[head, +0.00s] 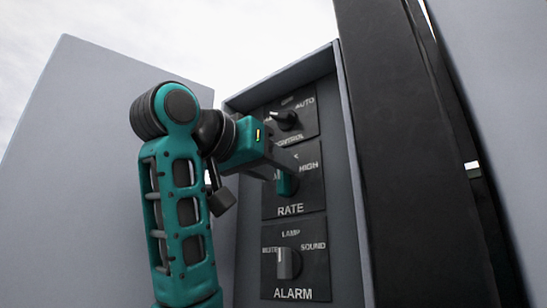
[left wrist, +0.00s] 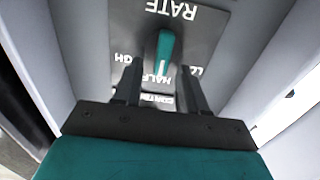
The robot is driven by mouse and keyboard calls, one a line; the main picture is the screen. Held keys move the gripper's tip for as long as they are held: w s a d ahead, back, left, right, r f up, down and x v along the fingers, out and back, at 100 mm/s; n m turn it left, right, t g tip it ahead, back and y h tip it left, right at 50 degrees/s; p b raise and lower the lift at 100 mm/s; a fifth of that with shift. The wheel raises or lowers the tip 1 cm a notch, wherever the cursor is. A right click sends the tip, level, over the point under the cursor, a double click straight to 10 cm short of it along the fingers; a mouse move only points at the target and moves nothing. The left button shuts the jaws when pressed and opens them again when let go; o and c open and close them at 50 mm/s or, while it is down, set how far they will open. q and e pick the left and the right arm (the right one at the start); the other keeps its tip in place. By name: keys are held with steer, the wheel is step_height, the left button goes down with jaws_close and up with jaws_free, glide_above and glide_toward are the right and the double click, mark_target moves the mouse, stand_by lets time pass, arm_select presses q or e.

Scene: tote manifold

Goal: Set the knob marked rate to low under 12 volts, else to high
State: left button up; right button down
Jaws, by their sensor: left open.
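The rate knob (head: 287,184) is teal and sits on the middle dark plate marked RATE (head: 291,210). HIGH shows at its upper right in the head view; my gripper hides other labels. In the left wrist view, where the lettering is upside down, the knob (left wrist: 166,48) has its white mark toward HALF. My left gripper (head: 275,163) is open in front of the plate. Its two fingers (left wrist: 161,85) stand either side of the knob's line, with gaps on both sides. My right gripper is not in view. No voltage reading shows.
The plates sit in a recessed grey cabinet (head: 352,190). The control knob (head: 287,119) is above, its mark pointing left. The alarm knob (head: 288,263) is below, upright toward LAMP. A dark upright panel (head: 415,150) stands close on the right; a grey panel (head: 70,150) stands left.

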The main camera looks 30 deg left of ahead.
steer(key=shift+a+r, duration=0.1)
arm_select(q)
jaws_close()
stand_by(0.3)
stand_by(0.4)
steer(key=n, duration=0.1)
steer(key=n+b, duration=0.1)
steer(key=n, duration=0.1)
steer(key=shift+a+f, duration=0.1)
steer(key=shift+a, duration=0.1)
steer(key=n+b, duration=0.1)
steer(key=n, duration=0.2)
steer(key=a+n+b, duration=0.1)
steer(key=n, duration=0.2)
steer(key=n+b, duration=0.1)
steer(key=n, duration=0.1)
steer(key=shift+w+a+f+n, duration=0.1)
steer(key=shift+a+f+n, duration=0.05)
steer(key=shift+f+n, duration=0.25)
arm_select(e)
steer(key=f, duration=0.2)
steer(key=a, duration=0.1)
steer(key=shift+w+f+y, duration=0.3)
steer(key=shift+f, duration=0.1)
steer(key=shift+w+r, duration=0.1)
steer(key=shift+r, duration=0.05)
